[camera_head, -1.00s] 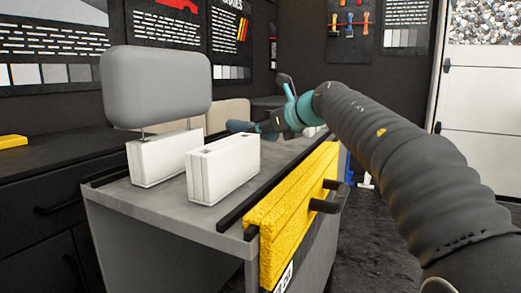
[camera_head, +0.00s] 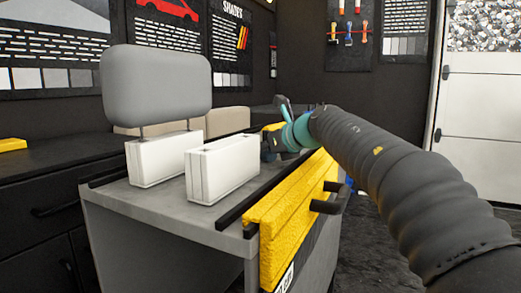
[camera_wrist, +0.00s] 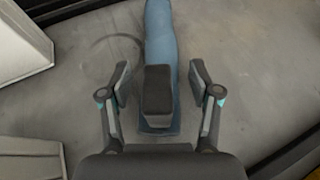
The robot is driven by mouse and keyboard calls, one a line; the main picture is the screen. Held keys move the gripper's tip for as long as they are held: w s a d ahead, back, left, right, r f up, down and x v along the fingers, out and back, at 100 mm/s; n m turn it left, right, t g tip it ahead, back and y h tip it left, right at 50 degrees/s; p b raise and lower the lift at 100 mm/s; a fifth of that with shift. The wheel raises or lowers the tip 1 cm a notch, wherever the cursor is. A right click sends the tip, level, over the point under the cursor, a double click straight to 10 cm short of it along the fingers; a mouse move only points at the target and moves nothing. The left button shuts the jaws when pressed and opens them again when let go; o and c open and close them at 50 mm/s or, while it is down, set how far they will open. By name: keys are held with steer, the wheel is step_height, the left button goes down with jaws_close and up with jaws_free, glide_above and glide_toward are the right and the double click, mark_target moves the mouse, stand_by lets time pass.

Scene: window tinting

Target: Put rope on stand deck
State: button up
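I see nothing that I can clearly make out as a rope. The grey stand deck (camera_head: 165,215) spreads below my gripper, and its surface also shows in the wrist view (camera_wrist: 255,70). In the wrist view my gripper (camera_wrist: 159,82) is open, its two fingers apart. A long blue piece (camera_wrist: 160,30) lies between and beyond the fingers, with a dark block (camera_wrist: 157,90) over its near part. I cannot tell whether these two are joined. Neither finger visibly touches them. In the head view my gripper (camera_head: 272,145) is over the deck's far right side, its fingertips partly hidden.
Two white boxes (camera_head: 228,167) (camera_head: 155,160) stand on the deck. A grey headrest-like pad (camera_head: 155,85) rises on posts above the left one. A yellow bar (camera_head: 290,205) with dark handles runs along the deck's right side. Bare deck shows at the front.

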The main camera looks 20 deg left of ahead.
steer(key=shift+d+r, duration=0.1)
steer(key=shift+r, duration=0.05)
steer(key=v, duration=1.1)
steer(key=shift+s+d+r+p, duration=0.2)
steer(key=shift+d+r+p, duration=0.05)
steer(key=shift+d+p, duration=0.05)
